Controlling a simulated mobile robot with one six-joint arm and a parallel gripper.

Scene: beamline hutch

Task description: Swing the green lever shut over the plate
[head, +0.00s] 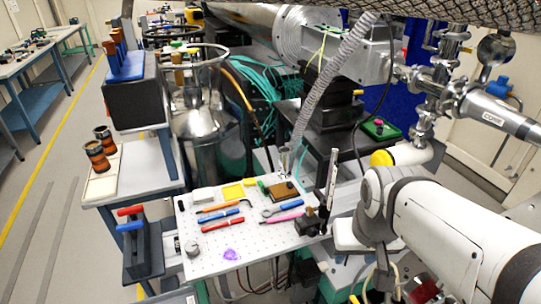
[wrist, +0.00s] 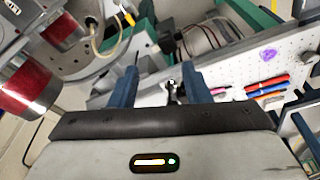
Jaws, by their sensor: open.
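A small green handle (head: 262,186), which looks like the lever, stands beside a brown plate (head: 286,191) near the back right of the white perforated board (head: 215,262). It appears to the left of the plate, not over it; its hinge is too small to make out. My gripper (wrist: 160,86) is open in the wrist view, its two dark blue fingers well apart. A small metallic part shows beyond the gap; I cannot tell whether it lies between the fingers. The lever and plate cannot be made out in the wrist view, and the fingers are not clear in the head view.
Red and blue pens (head: 222,224), a pink tool (head: 282,217), a yellow square (head: 233,191) and a purple item (head: 231,255) lie on the board. A dark block (head: 308,224) and an upright post (head: 332,172) stand at its right edge, near my arm. A coiled hose hangs behind.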

